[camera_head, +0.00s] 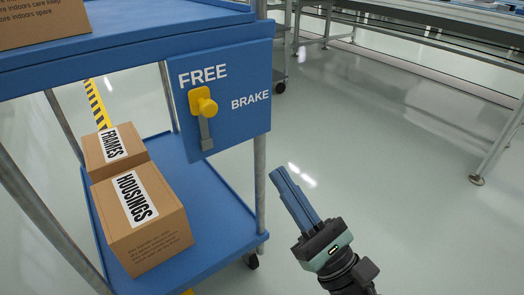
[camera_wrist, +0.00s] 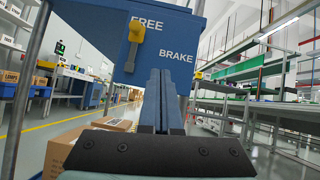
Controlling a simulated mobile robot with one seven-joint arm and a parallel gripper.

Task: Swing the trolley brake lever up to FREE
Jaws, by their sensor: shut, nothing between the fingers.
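The trolley brake lever (camera_head: 203,103) is on a blue panel (camera_head: 238,98) at the trolley's end. Its yellow handle with a round knob is at the top, just under the word FREE, and its grey bar runs straight down below. The word BRAKE is to the right of the handle. In the wrist view the yellow handle (camera_wrist: 136,31) also stands upright below FREE, left of the fingers. My gripper (camera_head: 279,173) is shut and empty, to the right of and below the panel in the head view, apart from the lever.
The blue trolley's lower shelf (camera_head: 222,215) carries two cartons, FRAMES (camera_head: 95,150) and HOUSINGS (camera_head: 150,240). A grey trolley post (camera_head: 260,185) stands between the shelf and my gripper. Open floor (camera_head: 390,150) lies to the right, with benches behind.

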